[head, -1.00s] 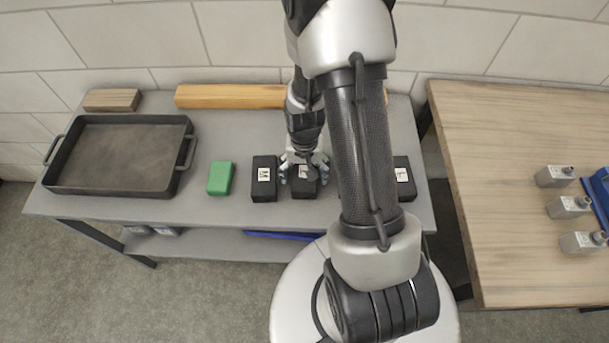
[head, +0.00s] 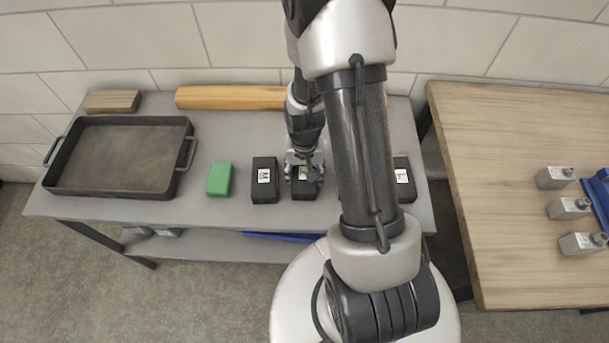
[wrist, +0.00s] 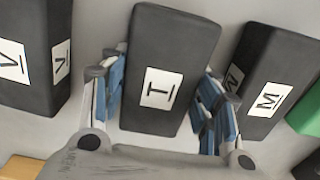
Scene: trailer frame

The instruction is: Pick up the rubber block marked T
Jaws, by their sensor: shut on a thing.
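The black rubber block marked T (wrist: 168,70) lies between the blue-padded fingers of my gripper (wrist: 163,105) in the wrist view. Its white label with the T faces the camera. In the head view my gripper (head: 304,172) is over this block (head: 302,192) on the grey table, and the fingers are shut on its sides. The gripper hides part of the block there. I see no clear gap between the block and the table.
A black block marked M (head: 264,180) stands close beside it, also in the wrist view (wrist: 270,85). Another black block (wrist: 32,55) is close on the other side. A green block (head: 219,179), a dark tray (head: 185,150) and a wooden beam (head: 230,97) share the table (head: 215,208).

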